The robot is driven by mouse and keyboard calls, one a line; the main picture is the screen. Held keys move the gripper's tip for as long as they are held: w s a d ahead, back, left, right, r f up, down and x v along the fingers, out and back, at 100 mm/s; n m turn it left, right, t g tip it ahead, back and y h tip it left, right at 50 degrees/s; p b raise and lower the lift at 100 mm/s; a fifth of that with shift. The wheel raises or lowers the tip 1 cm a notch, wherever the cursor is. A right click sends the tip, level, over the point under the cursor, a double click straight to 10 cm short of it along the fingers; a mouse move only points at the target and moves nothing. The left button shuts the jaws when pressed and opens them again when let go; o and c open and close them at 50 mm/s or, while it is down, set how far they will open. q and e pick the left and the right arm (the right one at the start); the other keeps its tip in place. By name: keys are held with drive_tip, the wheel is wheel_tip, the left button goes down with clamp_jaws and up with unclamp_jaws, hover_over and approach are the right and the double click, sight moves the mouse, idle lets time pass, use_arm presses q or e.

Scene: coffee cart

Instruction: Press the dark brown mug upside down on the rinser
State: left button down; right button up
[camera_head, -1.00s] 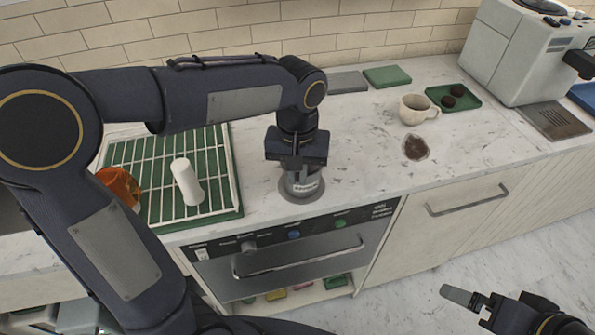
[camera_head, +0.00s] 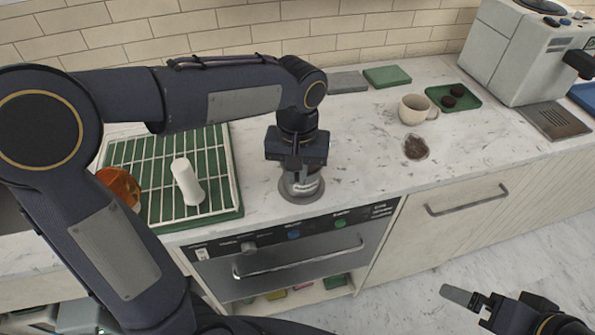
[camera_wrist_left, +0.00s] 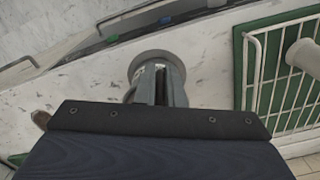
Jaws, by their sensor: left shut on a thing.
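My left gripper (camera_head: 296,172) points down at the round grey rinser (camera_head: 286,193), set near the counter's front edge. It is shut on a small grey thing with a pale label (camera_head: 307,187), standing at the rinser. Its colour does not look dark brown, and I cannot tell which way up it is or whether it touches the rinser. In the left wrist view the grey fingers (camera_wrist_left: 160,85) are over the grey disc (camera_wrist_left: 138,62) and hide most of it. My right gripper (camera_head: 474,299) shows at the lower right, above the floor; its opening is unclear.
A cream cup (camera_head: 413,109), a dark brown patch (camera_head: 415,147) and a green tray (camera_head: 467,104) lie to the right. The counter between is clear.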

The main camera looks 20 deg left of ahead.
use_arm(q)
wheel_tip(320, 180, up, 7)
drive_tip(key=p, duration=0.6)
idle(0.4)
idle(0.4)
